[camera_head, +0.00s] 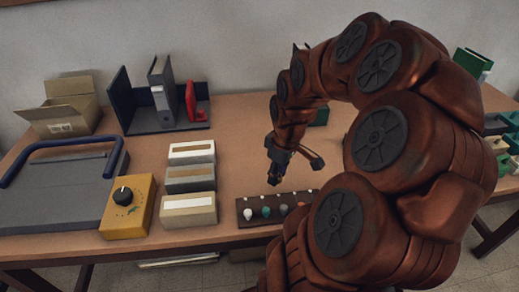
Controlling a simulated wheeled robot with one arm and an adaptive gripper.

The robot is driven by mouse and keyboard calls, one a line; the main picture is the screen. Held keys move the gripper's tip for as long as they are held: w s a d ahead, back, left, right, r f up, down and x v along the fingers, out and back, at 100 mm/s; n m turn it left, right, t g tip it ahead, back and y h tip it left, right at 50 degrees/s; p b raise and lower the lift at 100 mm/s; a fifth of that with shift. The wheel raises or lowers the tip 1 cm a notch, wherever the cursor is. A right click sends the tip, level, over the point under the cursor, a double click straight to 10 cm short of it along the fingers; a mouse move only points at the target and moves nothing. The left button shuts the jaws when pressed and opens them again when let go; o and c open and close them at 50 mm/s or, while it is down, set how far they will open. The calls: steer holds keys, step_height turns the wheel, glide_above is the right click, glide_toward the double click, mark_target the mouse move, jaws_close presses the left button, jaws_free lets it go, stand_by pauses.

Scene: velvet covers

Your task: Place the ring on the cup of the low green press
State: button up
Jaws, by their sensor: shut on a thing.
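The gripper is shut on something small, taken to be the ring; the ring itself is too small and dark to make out. A dark green object (321,117) stands behind my arm, mostly hidden; I cannot tell whether it is the low green press. No press cup can be made out.
Green bins (503,165) stand far right. My arm hides the right middle.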

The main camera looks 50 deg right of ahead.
steer(key=p, duration=0.3)
glide_above(264, 157)
steer(key=shift+s+d+f, duration=0.15)
steer(key=shift+s+f, duration=0.1)
steer(key=shift+f, duration=0.45)
steer(key=shift+f+p, duration=0.55)
steer(key=shift+f, duration=1.2)
steer(key=shift+f, duration=0.2)
steer(key=o, duration=0.8)
steer(key=shift+o, duration=0.2)
steer(key=shift+r, duration=0.1)
